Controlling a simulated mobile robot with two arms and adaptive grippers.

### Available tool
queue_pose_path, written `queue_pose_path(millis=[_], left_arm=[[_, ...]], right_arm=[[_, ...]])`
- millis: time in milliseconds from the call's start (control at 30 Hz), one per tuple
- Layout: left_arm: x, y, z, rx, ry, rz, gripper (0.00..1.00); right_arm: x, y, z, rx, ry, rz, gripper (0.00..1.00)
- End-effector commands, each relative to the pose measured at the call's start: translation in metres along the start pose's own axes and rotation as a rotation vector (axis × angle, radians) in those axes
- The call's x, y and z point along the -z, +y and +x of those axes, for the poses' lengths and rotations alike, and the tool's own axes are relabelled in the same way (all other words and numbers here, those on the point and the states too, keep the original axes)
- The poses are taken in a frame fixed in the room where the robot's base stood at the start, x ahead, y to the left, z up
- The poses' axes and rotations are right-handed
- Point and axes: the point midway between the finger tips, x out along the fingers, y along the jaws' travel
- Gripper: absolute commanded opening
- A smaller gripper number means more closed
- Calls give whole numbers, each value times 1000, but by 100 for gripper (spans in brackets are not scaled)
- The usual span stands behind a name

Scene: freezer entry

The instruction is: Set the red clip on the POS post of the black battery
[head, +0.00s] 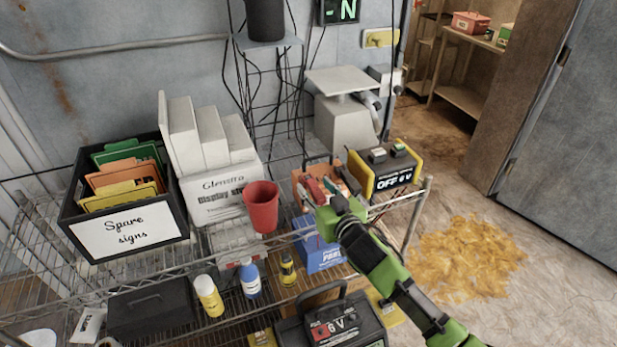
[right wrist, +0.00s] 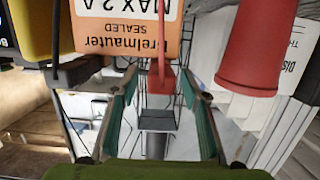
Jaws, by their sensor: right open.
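The black battery (head: 374,328), with a handle and a 6 V label, stands low at the front of the rack. I cannot make out which post is POS. The orange battery (head: 303,178) stands higher; its sealed label (right wrist: 120,25) fills the upper right wrist view. A red clip (head: 313,190) shows at the orange battery's top, and a red piece on a red lead (right wrist: 160,78) shows between my fingers in the right wrist view. My right gripper (head: 334,192) is open around that piece, with a gap to each finger (right wrist: 161,92). My left gripper is out of view.
A red cup (head: 262,207) stands left of my right gripper and close to it in the right wrist view (right wrist: 255,50). A yellow charger (head: 385,170) stands to the right. Bottles (head: 209,295) and a blue box (head: 318,254) crowd the front.

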Motion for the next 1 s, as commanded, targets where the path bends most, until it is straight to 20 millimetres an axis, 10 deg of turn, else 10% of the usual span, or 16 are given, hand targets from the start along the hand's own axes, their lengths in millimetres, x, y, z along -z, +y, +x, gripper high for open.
queue_pose_path(millis=[467,667,1000], left_arm=[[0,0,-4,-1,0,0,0],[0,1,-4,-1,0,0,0],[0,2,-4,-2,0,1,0]], right_arm=[[-1,0,20,0,0,1,42],[-1,0,20,0,0,1,0],[1,0,19,0,2,0,0]])
